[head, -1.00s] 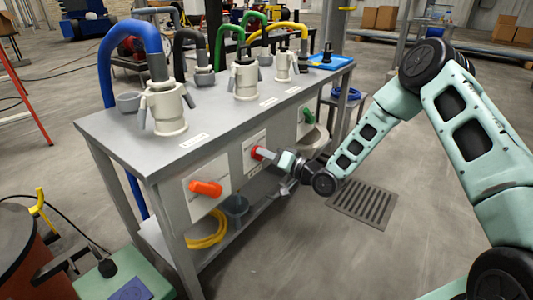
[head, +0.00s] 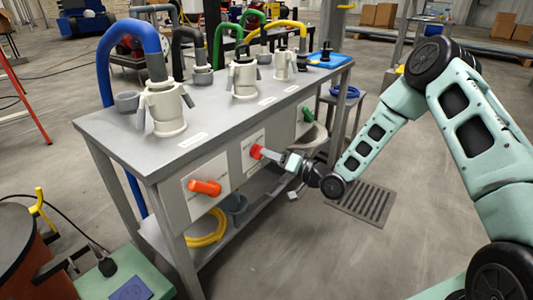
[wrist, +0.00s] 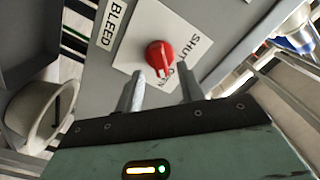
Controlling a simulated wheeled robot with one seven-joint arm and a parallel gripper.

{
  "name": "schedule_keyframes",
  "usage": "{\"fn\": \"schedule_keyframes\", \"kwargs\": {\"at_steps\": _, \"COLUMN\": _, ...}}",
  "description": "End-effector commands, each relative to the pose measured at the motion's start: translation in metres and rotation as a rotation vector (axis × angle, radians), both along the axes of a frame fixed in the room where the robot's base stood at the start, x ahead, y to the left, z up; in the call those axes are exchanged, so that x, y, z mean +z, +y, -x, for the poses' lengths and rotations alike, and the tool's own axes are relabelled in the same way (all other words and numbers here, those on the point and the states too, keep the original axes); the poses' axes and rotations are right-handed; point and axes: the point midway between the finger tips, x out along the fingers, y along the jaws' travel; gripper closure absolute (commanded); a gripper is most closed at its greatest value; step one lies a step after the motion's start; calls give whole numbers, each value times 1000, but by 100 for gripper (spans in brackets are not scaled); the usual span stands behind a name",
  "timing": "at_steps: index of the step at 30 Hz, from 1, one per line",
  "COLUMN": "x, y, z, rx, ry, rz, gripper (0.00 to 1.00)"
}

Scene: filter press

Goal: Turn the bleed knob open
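The red bleed knob (wrist: 160,54) is on a white plate (wrist: 128,58) marked SHUT, with a second, partly hidden word that seems to be OPEN. Its narrow end points down the wrist picture, toward my fingers and near that second word. A BLEED label (wrist: 114,22) sits beside the plate. In the head view the knob (head: 256,151) is on the middle panel of the bench front. My gripper (wrist: 162,74) is open, its two fingers apart and nothing between them. The fingertips are just short of the knob, one to each side; they appear clear of it.
An orange handle (head: 205,187) is on the panel to the left, a green knob (head: 307,114) on the panel to the right. The bench (head: 120,135) holds several pump-like fittings. A grey bowl (wrist: 45,115) is near my gripper's left.

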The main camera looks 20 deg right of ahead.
Motion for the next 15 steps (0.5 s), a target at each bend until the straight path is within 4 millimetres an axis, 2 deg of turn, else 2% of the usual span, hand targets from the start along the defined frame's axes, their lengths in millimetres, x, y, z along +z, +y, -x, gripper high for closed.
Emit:
{"fn": "schedule_keyframes", "kwargs": {"at_steps": 6, "x": 2, "y": -32, "z": 42, "rx": -3, "ry": 5, "rz": 0, "gripper": 62}}
{"fn": "schedule_keyframes", "kwargs": {"at_steps": 15, "x": 1, "y": -70, "z": 95, "rx": -4, "ry": 4, "rz": -2, "gripper": 62}}
